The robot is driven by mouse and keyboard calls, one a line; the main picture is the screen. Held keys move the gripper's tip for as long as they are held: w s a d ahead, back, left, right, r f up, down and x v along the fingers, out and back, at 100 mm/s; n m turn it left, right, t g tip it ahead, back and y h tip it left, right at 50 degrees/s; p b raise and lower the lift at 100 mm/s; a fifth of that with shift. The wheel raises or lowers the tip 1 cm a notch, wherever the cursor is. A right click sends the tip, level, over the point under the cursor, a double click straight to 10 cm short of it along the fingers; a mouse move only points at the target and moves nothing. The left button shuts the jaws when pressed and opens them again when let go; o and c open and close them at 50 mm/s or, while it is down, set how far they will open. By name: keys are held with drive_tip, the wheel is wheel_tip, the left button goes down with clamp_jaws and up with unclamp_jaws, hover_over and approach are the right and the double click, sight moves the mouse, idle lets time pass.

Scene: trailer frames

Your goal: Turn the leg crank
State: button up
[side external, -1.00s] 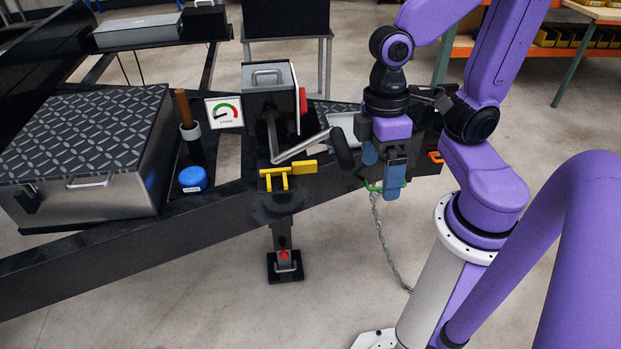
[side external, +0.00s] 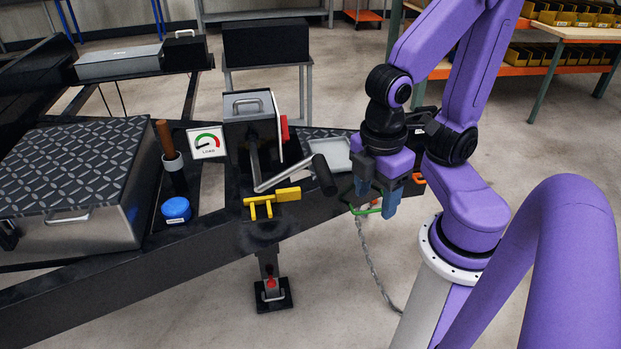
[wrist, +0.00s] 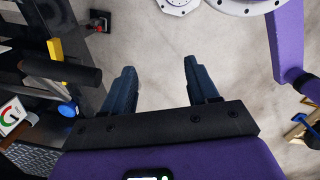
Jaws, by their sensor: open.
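The leg crank (side external: 285,181) is a bent metal rod with a black cylindrical handle (side external: 324,174) at its end, fixed to the grey box on the trailer frame. My gripper (side external: 377,208) has blue fingers, points down, and is open and empty, to the right of the handle and apart from it. In the wrist view both fingers (wrist: 156,85) are spread with only floor between them, and the black handle (wrist: 68,72) lies to their left. The trailer leg (side external: 271,275) stands below the frame with its foot on the floor.
A yellow bracket (side external: 262,202) sits just below the crank. A load gauge (side external: 206,143), a blue cap (side external: 176,209) and a brown-handled tool (side external: 166,138) are left of the crank. Open floor lies in front.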

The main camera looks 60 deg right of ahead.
wheel_tip(320, 180, down, 2)
drive_tip(key=a+n+h, duration=0.1)
drive_tip(key=n+h, duration=0.3)
drive_tip(key=n+t+h, duration=0.8)
drive_tip(key=n+t, duration=0.5)
approach(328, 185)
drive_tip(key=x, duration=0.3)
drive_tip(key=f+x, duration=0.1)
drive_tip(key=x, duration=0.7)
drive_tip(key=shift+d+f, duration=0.15)
drive_tip(key=shift+d, duration=0.1)
clamp_jaws()
